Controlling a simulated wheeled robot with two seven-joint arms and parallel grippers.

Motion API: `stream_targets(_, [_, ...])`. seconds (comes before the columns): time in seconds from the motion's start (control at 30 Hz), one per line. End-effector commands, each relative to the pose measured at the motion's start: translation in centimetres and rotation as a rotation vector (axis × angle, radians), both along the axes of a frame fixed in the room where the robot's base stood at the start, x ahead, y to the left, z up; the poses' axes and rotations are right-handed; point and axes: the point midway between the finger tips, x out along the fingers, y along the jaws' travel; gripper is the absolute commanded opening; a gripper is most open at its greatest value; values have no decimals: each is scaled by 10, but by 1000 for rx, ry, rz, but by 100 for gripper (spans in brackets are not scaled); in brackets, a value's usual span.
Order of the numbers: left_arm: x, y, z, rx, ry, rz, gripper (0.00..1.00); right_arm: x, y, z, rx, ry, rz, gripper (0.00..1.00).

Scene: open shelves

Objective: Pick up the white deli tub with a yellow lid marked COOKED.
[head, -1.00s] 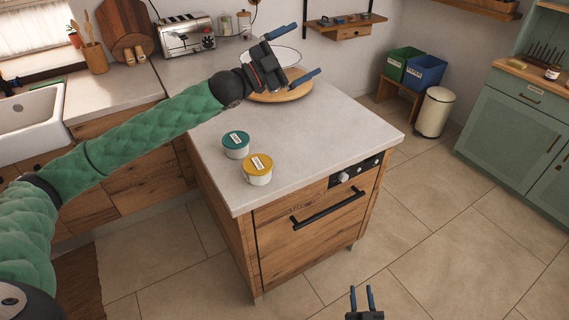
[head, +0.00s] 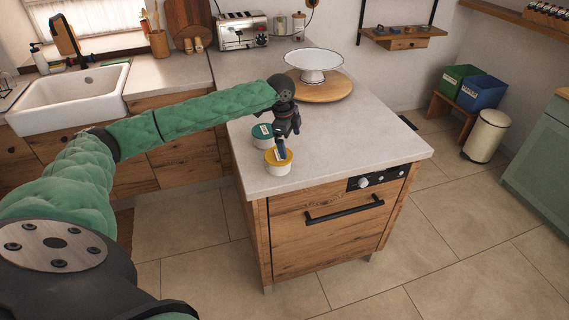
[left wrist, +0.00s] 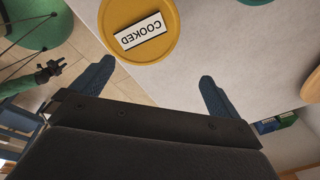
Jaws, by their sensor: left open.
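The white deli tub with a yellow lid (head: 278,163) stands upright near the front left of the counter. In the left wrist view its yellow lid (left wrist: 138,27) shows a white label reading COOKED. My left gripper (head: 283,150) is just above and behind this tub, pointing down, and hides part of the lid. In the left wrist view its two blue fingers (left wrist: 153,82) are apart with nothing between them. The lid lies beyond the fingertips. My right gripper (left wrist: 50,71) appears small at the left of the left wrist view; its jaws are too small to judge.
A similar tub with a green lid (head: 263,136) stands close behind the yellow-lidded one, partly hidden by my gripper. A white cake stand (head: 314,62) and a round wooden board (head: 322,92) are farther back. The counter (head: 365,140) is clear to the right.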

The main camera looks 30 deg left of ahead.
Motion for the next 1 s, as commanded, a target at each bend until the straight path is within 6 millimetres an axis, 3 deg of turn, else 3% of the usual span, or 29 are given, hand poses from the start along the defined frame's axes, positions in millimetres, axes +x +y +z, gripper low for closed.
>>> stream_targets(0.2, [-28, 17, -3, 100, 145, -115, 100, -19, -4, -4, -21, 104, -2, 36])
stream_targets(0.77, [-29, 18, -33, 103, 142, -153, 100, -33, -16, -25, -30, 85, 5, 36])
stream_targets(0.9, [-29, 20, -43, 103, 141, -152, 100, -42, -23, -34, -34, 76, 8, 36])
stream_targets(1.0, [-30, 21, -53, 103, 142, -152, 100, -60, -26, -38, -35, 90, 9, 36])
